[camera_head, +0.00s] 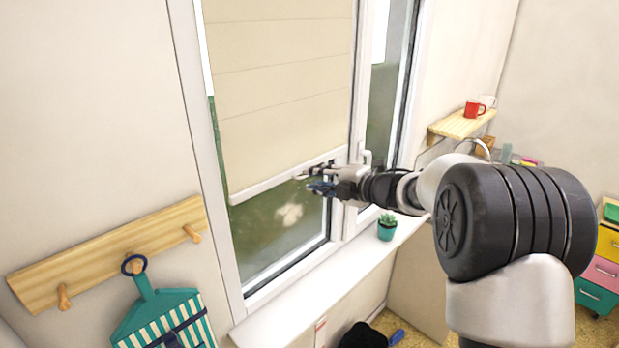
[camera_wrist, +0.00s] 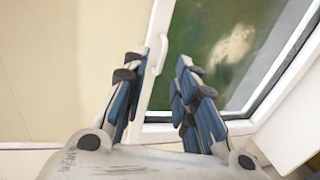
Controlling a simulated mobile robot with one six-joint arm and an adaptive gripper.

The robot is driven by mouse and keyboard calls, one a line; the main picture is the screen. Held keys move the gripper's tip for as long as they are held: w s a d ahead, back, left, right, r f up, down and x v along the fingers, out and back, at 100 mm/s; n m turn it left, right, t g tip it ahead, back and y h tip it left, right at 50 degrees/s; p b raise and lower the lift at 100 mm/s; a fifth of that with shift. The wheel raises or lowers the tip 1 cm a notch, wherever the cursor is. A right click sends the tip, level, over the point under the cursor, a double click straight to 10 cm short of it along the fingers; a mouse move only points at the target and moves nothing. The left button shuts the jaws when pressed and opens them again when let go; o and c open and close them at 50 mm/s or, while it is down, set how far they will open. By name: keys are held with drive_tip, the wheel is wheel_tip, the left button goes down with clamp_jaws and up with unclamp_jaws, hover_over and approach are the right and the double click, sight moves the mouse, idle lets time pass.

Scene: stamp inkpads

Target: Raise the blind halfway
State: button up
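The beige blind (camera_head: 285,95) hangs over the upper part of the window, with bare glass below it. Its white bottom bar (camera_head: 270,183) slopes up to the right in the head view. My gripper (camera_head: 318,182) is at the right part of this bar. In the wrist view, my gripper (camera_wrist: 158,85) is open, its blue-grey fingers apart. The white bar (camera_wrist: 153,42) runs down between the fingertips, nearer the left finger, with the beige blind (camera_wrist: 55,70) to the left. A small curved white tab (camera_wrist: 164,54) shows on the bar's edge. Contact with the fingers cannot be told.
The window frame (camera_head: 200,130) surrounds the glass, with a white window handle (camera_head: 367,157) close to my gripper. A small potted plant (camera_head: 387,227) stands on the white sill (camera_head: 300,305). A wooden peg rail (camera_head: 110,253) is at left; a shelf (camera_head: 462,125) with mugs is at right.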

drive_tip(key=v, duration=0.8)
drive_tip(key=s+d+r+m+t+h+b, duration=0.2)
drive_tip(key=s+d+m+t+h+b, duration=0.15)
drive_tip(key=d+m+h+b, duration=0.4)
drive_tip(key=s+d+f+m+g+h+b, duration=0.1)
drive_tip(key=s+d+f+m+h, duration=0.2)
drive_tip(key=s+m, duration=0.3)
drive_tip(key=s+d+f+m+g+h+b, duration=0.1)
drive_tip(key=s+d+f+m+h+b, duration=0.15)
drive_tip(key=s+m, duration=0.3)
drive_tip(key=s+a+f+m+g+b, duration=0.1)
drive_tip(key=s+a+f+m+g, duration=0.1)
drive_tip(key=s+f, duration=0.4)
drive_tip(key=s+a+f+m+g+y+b, duration=0.1)
drive_tip(key=s+f, duration=0.4)
drive_tip(key=s, duration=0.6)
drive_tip(key=s+a+f+m+g+y+b, duration=0.1)
drive_tip(key=s+a+f+m+g+b, duration=0.1)
drive_tip(key=s, duration=0.7)
wheel_tip(320, 180, down, 5)
drive_tip(key=m+g+b, duration=0.1)
drive_tip(key=m+g, duration=0.1)
drive_tip(key=m, duration=0.1)
drive_tip(key=shift+s+a+r, duration=0.15)
drive_tip(key=shift+s+a, duration=0.1)
drive_tip(key=shift+a, duration=0.15)
